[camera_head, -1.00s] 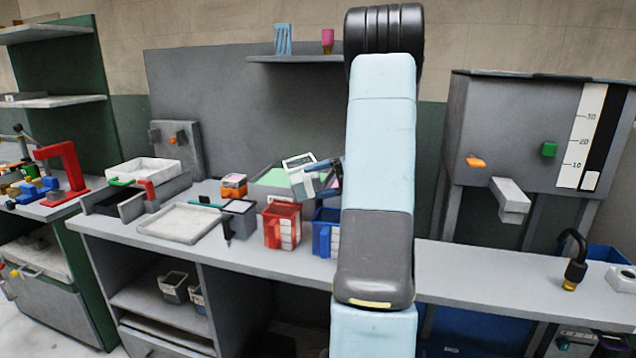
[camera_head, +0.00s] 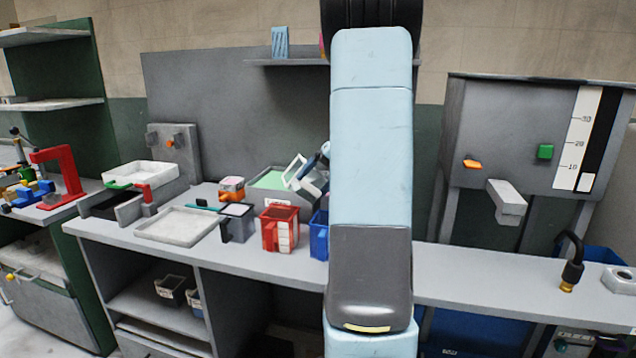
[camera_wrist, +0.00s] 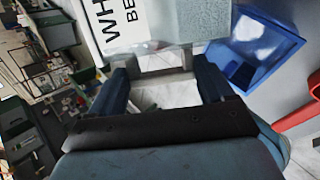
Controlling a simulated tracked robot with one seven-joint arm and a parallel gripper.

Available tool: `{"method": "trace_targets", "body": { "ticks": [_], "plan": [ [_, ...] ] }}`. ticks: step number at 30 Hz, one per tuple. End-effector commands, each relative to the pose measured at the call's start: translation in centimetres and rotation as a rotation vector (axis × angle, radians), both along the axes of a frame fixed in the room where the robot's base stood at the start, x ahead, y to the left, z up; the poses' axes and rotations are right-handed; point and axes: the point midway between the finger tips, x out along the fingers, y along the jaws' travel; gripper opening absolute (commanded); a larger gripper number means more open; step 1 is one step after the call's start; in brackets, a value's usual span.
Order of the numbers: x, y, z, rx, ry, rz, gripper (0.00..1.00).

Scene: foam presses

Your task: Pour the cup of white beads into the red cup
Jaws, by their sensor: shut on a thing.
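My gripper (camera_wrist: 163,88) is shut on a pale cup (camera_wrist: 165,58) whose white label reads "WH" and "BE". In the head view the held cup (camera_head: 303,178) is tilted in the air, above and a little right of the red cup (camera_head: 270,232). The red cup stands upright on the bench with a white label on its side. In the wrist view a red edge (camera_wrist: 300,118) shows at the right. My arm hides most of my gripper in the head view. I cannot see beads falling.
A blue cup (camera_head: 318,242) stands right of the red cup, partly behind my arm; it also shows in the wrist view (camera_wrist: 240,72). A grey cup (camera_head: 237,225) stands just left of the red cup. A shallow tray (camera_head: 165,238) lies further left. The bench right of my arm is mostly clear.

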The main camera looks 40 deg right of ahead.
Motion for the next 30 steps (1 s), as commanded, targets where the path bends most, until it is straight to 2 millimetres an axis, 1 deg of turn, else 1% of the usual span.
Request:
{"method": "trace_targets", "body": {
  "ticks": [6,18,30],
  "plan": [
    [0.1,0.4,-0.1,-0.132,0.054,0.001,0.44],
    [0.4,0.9,-0.5,-0.281,0.113,0.000,0.44],
    [0.6,1.5,-1.0,-0.387,0.157,0.000,0.44]
  ]
}}
